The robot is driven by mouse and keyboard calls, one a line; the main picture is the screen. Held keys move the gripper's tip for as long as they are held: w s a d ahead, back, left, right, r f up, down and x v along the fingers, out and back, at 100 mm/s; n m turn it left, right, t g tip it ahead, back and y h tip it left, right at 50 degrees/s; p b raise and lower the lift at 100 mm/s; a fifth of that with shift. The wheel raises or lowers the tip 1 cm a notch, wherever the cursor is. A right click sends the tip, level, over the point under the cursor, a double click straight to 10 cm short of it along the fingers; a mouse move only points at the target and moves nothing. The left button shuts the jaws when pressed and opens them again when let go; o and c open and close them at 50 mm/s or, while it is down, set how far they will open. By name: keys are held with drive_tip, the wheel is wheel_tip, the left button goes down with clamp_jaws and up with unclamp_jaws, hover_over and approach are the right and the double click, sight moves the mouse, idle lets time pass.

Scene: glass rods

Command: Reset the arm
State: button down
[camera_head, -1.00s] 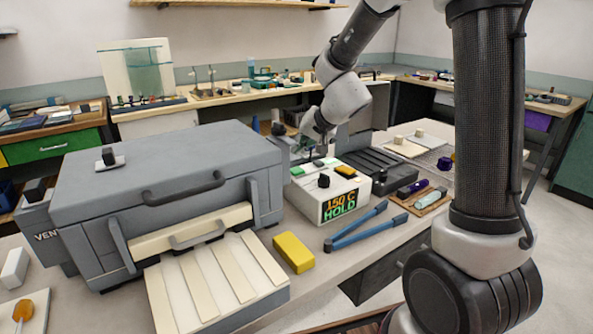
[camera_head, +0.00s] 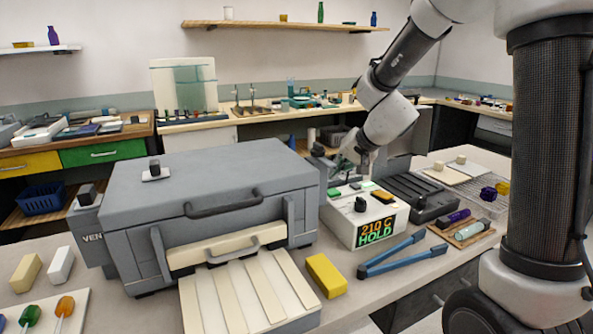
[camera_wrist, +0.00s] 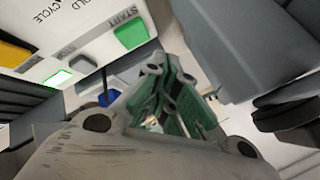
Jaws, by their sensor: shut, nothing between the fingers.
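My gripper (camera_head: 364,172) is at the end of my arm, close over the back of the white control box (camera_head: 350,232) in the head view. Its fingers are shut and empty in the wrist view. I cannot tell whether the fingertips touch the box. The box's display (camera_head: 376,230) reads "210 C HOLD". Its top carries a dark knob (camera_head: 360,204), an orange button (camera_head: 382,196) and green buttons. In the wrist view a green START button (camera_wrist: 131,34) and a lit green button (camera_wrist: 57,79) are near the fingers.
A large grey kiln-like unit (camera_head: 200,190) stands left of the box, with a slatted tray (camera_head: 245,290) in front. A yellow block (camera_head: 326,275) and blue tongs (camera_head: 400,255) lie on the bench. A dark ribbed unit (camera_head: 425,200) stands right of the box. A shelf (camera_head: 290,26) hangs behind.

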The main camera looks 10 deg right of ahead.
drive_tip(key=s+g, duration=0.1)
drive_tip(key=s, duration=0.1)
drive_tip(key=s+n+g, duration=0.1)
drive_tip(key=s, duration=0.2)
drive_tip(key=s+d+f+g, duration=0.1)
drive_tip(key=s, duration=0.2)
drive_tip(key=shift+s+f+n, duration=0.1)
drive_tip(key=shift+n, duration=0.2)
drive_tip(key=s+d+r+n+h, duration=0.1)
drive_tip(key=s+d+r, duration=0.2)
drive_tip(key=s, duration=0.5)
drive_tip(key=s+d+r+h, duration=0.2)
drive_tip(key=s+d+r, duration=0.1)
drive_tip(key=s+d, duration=0.3)
drive_tip(key=s+d+r+n+h, duration=0.1)
drive_tip(key=s+d+r, duration=0.2)
drive_tip(key=s, duration=0.7)
drive_tip(key=shift+d+r+n, duration=0.3)
drive_tip(key=shift+d, duration=0.65)
